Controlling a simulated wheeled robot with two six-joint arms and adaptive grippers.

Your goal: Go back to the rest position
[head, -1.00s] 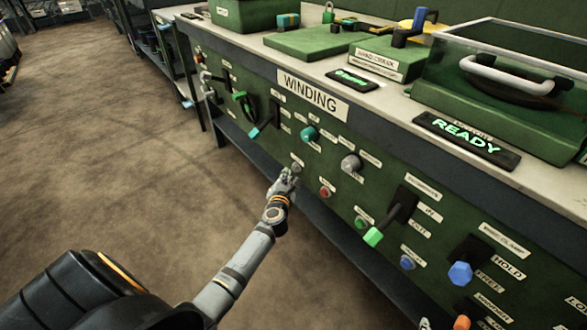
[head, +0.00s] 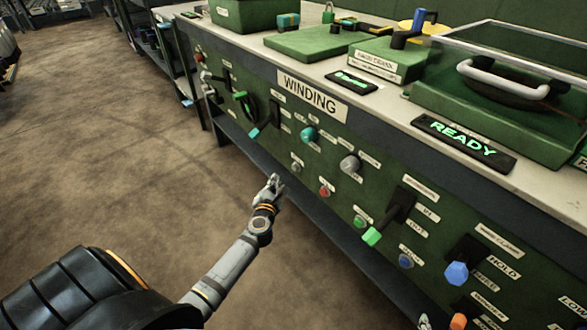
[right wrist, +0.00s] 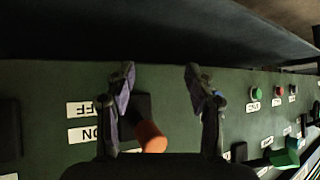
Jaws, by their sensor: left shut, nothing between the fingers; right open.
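My left gripper (head: 273,184) is shut and empty, apart from the front of the green winding panel (head: 318,158). A grey button (head: 296,166) on the panel shows just beyond its fingertips. My right gripper (right wrist: 161,88) is open in the right wrist view, with one finger on each side of the picture's middle. An orange-tipped lever (right wrist: 151,137) shows between and below the fingers, near the left one. I cannot tell how far it is from them. In the head view the orange lever tip (head: 458,321) is at the bottom edge.
The panel carries a green lever (head: 372,236), a blue knob (head: 457,273), a red button (head: 324,191) and a teal knob (head: 309,135). The bench top (head: 385,104) holds green boxes and a lit READY display (head: 464,138). The floor (head: 100,170) at left is clear.

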